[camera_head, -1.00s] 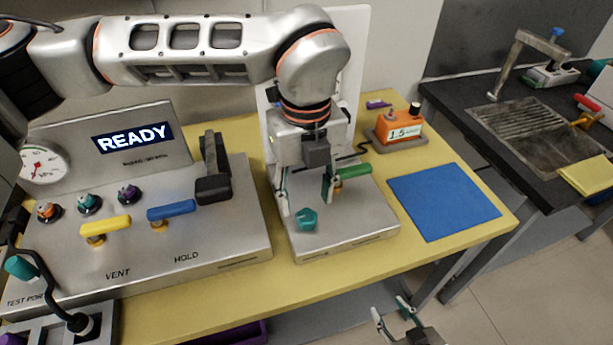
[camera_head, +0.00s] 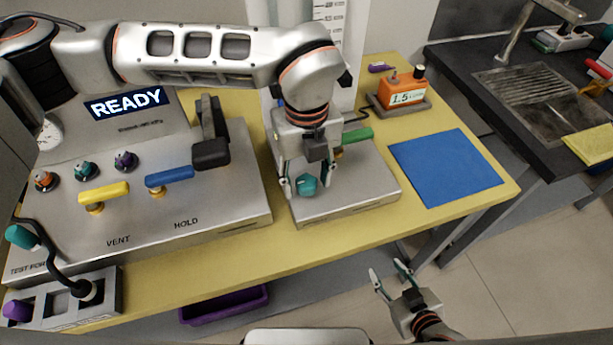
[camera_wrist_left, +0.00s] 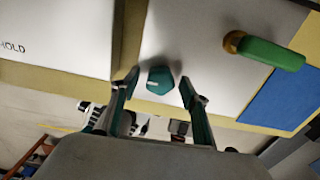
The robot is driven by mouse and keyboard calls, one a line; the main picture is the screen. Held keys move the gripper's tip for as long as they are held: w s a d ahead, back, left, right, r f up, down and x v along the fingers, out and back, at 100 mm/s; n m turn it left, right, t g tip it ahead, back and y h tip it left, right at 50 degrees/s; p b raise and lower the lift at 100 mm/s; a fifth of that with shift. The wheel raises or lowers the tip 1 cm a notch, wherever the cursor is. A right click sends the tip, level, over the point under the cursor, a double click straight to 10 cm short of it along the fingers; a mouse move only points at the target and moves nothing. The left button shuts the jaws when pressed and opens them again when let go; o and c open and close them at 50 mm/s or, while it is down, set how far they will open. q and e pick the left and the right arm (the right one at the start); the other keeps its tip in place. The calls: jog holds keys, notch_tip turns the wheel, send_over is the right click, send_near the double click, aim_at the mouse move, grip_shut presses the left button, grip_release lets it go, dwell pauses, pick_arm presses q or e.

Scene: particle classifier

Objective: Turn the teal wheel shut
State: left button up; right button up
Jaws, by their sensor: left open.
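The teal wheel (camera_head: 306,185) is a small faceted knob on top of the low metal box (camera_head: 345,207) in the middle of the table. It also shows in the left wrist view (camera_wrist_left: 160,80), with a pale mark on its face. My left gripper (camera_head: 306,188) is open, pointing down, with one finger on either side of the wheel. In the left wrist view the left gripper's fingertips (camera_wrist_left: 160,84) flank the wheel with gaps visible on both sides. My right gripper (camera_head: 392,284) is open and empty, low in front of the table's edge.
A green lever (camera_head: 356,136) stands on the same box behind the wheel. The panel with a yellow lever (camera_head: 104,193) and a blue lever (camera_head: 169,177) is to the left. A blue mat (camera_head: 445,166) lies clear to the right, near an orange device (camera_head: 402,91).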

pick_arm(q)
jog(key=c, duration=1.1)
jog(key=m, duration=0.4)
jog(key=shift+r, duration=0.1)
jog(key=m, duration=0.9)
jog(key=shift+m, duration=2.2)
jog(key=shift+w, duration=0.1)
